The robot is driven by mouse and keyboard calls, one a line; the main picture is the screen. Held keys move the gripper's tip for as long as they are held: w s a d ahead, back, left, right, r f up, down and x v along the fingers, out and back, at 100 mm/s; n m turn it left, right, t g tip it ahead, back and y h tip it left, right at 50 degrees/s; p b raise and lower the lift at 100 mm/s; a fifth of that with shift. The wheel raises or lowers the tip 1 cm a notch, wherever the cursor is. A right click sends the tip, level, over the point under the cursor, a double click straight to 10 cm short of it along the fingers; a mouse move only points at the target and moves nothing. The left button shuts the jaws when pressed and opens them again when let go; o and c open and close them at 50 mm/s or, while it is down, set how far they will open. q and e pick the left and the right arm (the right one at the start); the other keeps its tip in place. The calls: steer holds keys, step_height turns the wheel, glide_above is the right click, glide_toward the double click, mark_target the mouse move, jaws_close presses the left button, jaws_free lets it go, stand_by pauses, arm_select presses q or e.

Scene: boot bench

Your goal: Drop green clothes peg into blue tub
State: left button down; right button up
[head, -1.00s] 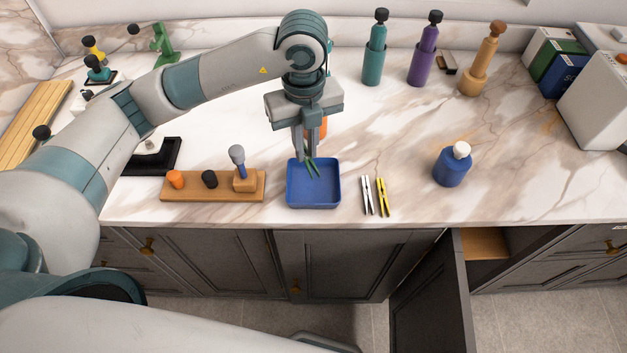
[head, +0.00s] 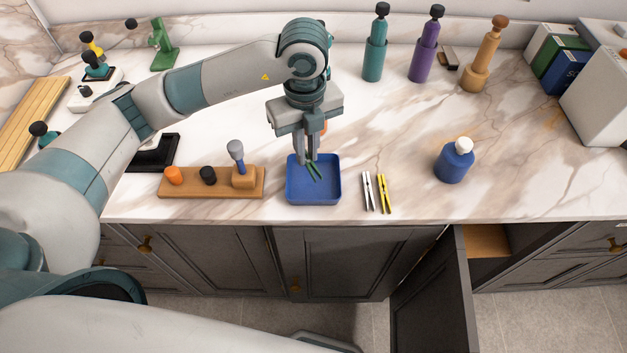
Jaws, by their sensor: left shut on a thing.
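The green clothes peg (head: 314,171) is in the jaws of my left gripper (head: 308,160), which is shut on it. The peg hangs over the blue tub (head: 313,198), tilted, its lower end within the tub's outline. I cannot tell whether it touches the tub's floor. The tub is a square, open, shallow tray near the counter's front edge, and no other thing shows in it. My right gripper is not in view.
A white peg (head: 368,191) and a yellow peg (head: 383,193) lie right of the tub. A wooden block stand (head: 210,190) is on its left. A blue bottle (head: 454,163) stands further right. A cabinet door (head: 432,297) hangs open below. Tall bottles stand behind.

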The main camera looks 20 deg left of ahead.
mark_target(307, 178)
arm_select(q)
steer(key=shift+f+b, duration=0.7)
steer(key=shift+f, duration=0.95)
steer(key=c, duration=1.7)
jaws_free()
steer(key=shift+r, duration=0.75)
steer(key=shift+r+b, duration=1.8)
steer(key=shift+r, duration=6.15)
